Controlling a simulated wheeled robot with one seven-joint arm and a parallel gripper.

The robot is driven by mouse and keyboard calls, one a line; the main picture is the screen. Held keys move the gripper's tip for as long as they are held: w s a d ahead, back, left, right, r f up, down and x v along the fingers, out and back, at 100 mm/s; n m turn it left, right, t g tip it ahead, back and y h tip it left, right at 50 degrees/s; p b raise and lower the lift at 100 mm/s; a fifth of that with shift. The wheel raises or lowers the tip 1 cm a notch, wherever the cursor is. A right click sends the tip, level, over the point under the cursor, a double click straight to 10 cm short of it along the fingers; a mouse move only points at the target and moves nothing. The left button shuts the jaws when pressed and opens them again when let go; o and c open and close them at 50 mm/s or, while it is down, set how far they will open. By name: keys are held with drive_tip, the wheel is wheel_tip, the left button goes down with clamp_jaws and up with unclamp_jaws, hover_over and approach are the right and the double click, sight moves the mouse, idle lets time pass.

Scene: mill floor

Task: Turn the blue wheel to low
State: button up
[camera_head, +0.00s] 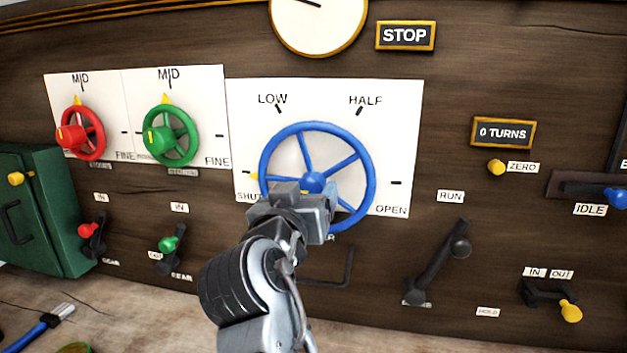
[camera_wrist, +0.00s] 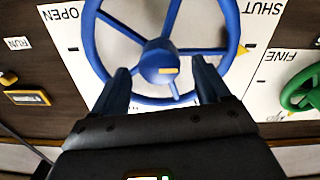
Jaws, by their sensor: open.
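The blue wheel (camera_head: 318,129) is a spoked handwheel on a white dial plate (camera_head: 400,112) marked SHUT, LOW, HALF and OPEN. Its yellow pointer (camera_head: 252,176) is at the left, by SHUT. The LOW mark (camera_head: 273,99) is at the upper left of the plate. My gripper (camera_head: 305,195) is in front of the wheel's lower part and hides some of the rim. In the wrist view the wheel (camera_wrist: 160,60) appears upside down. There my open gripper (camera_wrist: 162,85) has one finger on each side below the hub; I cannot tell whether either finger touches the wheel.
A red wheel (camera_head: 96,125) and a green wheel (camera_head: 186,130) sit on plates to the left. A dark RUN lever (camera_head: 438,262) and a yellow ZERO knob (camera_head: 496,167) are to the right. A green box (camera_head: 50,215) projects at the far left.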

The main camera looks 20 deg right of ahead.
sight(308, 191)
drive_tip(key=shift+p+x, duration=0.4)
drive_tip(key=shift+x, duration=1.45)
drive_tip(key=shift+c, duration=0.4)
drive_tip(key=c, duration=0.9)
drive_tip(key=shift+c, duration=0.2)
